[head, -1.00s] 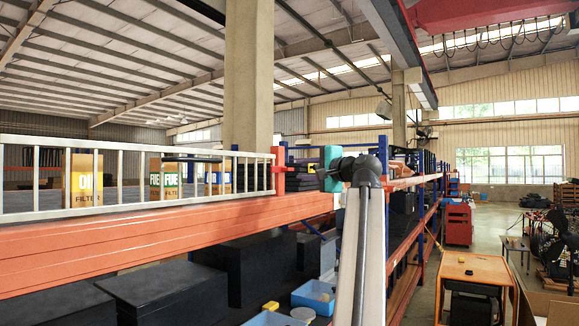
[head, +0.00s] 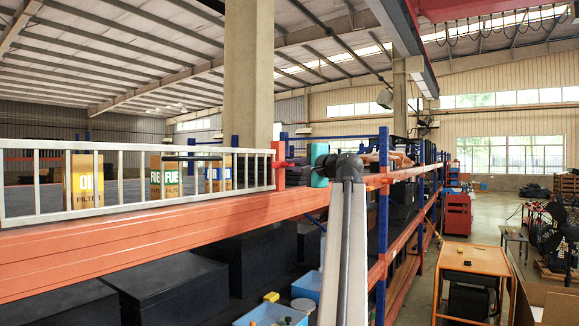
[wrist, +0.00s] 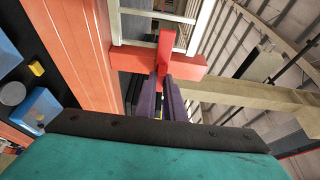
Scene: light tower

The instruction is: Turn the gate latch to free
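The gate (head: 130,178) is a pale metal railing above the orange beam. At its right end is a red post (head: 278,165). The red latch (wrist: 166,54) shows in the wrist view as an upright bar in front of a red crosspiece. My teal gripper (head: 308,173) is just right of the post in the head view. In the wrist view the dark purple fingers of my gripper (wrist: 164,80) reach up to the latch's lower end, one on each side. A gap shows between the fingers. Whether they touch the latch is unclear.
The orange beam (head: 120,252) runs below the gate. Filter boxes (head: 88,180) stand behind the bars. Black boxes (head: 185,288) and a blue bin (head: 270,315) fill the shelf below. An orange table (head: 475,258) stands on the floor at right.

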